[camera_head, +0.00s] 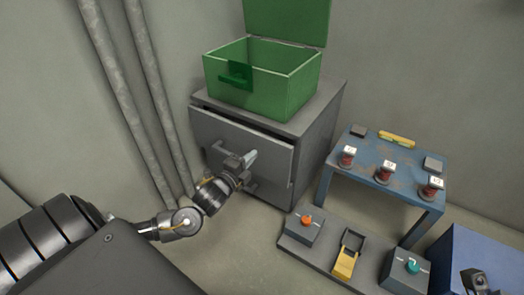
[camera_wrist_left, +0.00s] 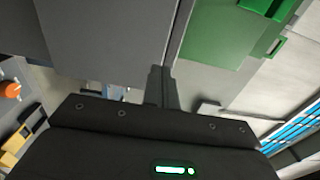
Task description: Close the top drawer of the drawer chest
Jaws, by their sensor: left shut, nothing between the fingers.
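The grey drawer chest (camera_head: 318,150) stands against the wall. Its top drawer (camera_head: 262,152) sits slightly out, with a dark gap along the upper edge of its front. In the left wrist view the closed fingers (camera_wrist_left: 161,84) point at a grey panel (camera_wrist_left: 105,35). A dark part at the lower right edge looks like my right gripper (camera_head: 474,282); its jaws are unclear.
An open green box (camera_head: 290,95) with its lid up stands on the chest. To the right is a blue table (camera_head: 375,150) with several small items. Below it lies a grey base (camera_head: 327,262) with an orange knob, a yellow piece and a teal knob. Pipes run along the left wall.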

